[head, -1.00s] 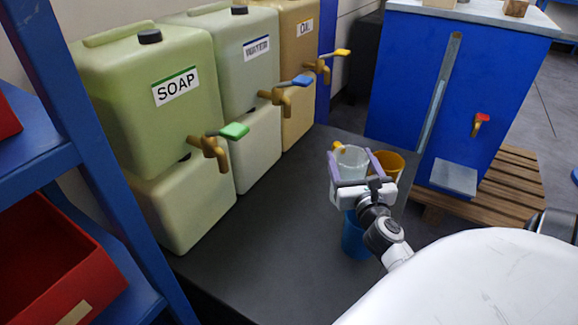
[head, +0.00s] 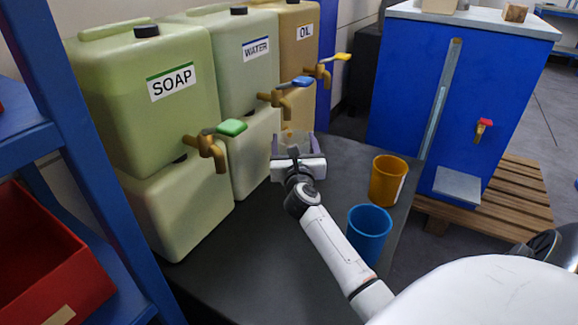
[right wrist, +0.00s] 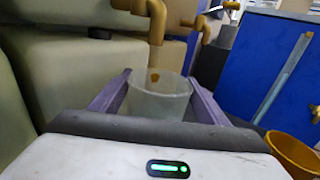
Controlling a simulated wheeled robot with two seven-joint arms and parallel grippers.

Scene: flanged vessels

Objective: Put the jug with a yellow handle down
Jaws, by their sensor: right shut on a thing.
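My right gripper (head: 293,147) is shut on a clear, pale jug (right wrist: 160,103). In the right wrist view the jug sits upright between the two purple fingers. A small yellow spot, probably its handle, shows at its far side. In the head view the gripper is at the far part of the dark table (head: 345,160), near the water and oil containers, and mostly hides the jug. A brass tap (right wrist: 157,25) hangs above the jug in the wrist view. I cannot tell whether the jug's base touches the table. My left gripper is not in view.
The soap (head: 150,95), water (head: 245,55) and oil (head: 299,45) containers with taps line the table's left side. An orange cup (head: 387,183) and a blue cup (head: 368,233) stand near the right edge. Bare table lies between the containers and cups.

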